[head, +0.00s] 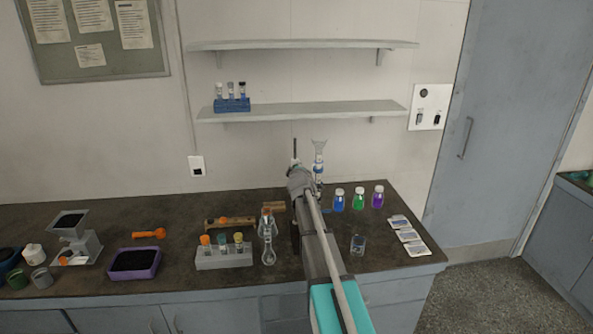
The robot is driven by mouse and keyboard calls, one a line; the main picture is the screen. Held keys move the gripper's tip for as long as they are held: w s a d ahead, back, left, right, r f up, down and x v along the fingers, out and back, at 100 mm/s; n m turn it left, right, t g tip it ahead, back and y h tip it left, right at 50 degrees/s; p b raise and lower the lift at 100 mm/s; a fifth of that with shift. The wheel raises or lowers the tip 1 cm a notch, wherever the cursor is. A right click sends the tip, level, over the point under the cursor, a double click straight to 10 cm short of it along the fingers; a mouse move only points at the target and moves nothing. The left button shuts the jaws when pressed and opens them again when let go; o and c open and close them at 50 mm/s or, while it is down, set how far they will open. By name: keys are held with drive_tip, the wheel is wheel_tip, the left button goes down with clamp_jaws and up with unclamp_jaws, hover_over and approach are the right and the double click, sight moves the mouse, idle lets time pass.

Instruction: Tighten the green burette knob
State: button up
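The burette (319,155) stands toward the back of the dark bench, with a clear funnel-shaped top and blue parts below it. Its thin stand rod (295,149) shows just to the left. My arm reaches from the bottom of the head view to the burette and covers its lower part. My gripper (300,178) is at the far end of the arm, close in front of the burette and stand in the picture. Its fingers cannot be made out, nor whether they touch anything. I cannot see the green knob; it may be hidden behind my arm.
Right of my arm stand blue, green and purple bottles (358,199), a small beaker (358,244) and several packets (407,236). Left are a flask (268,245), a grey rack (223,259) and a purple tray (134,264). Shelves (300,111) hang above.

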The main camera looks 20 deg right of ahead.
drive_tip(key=o, duration=0.4)
drive_tip(key=shift+n, duration=0.4)
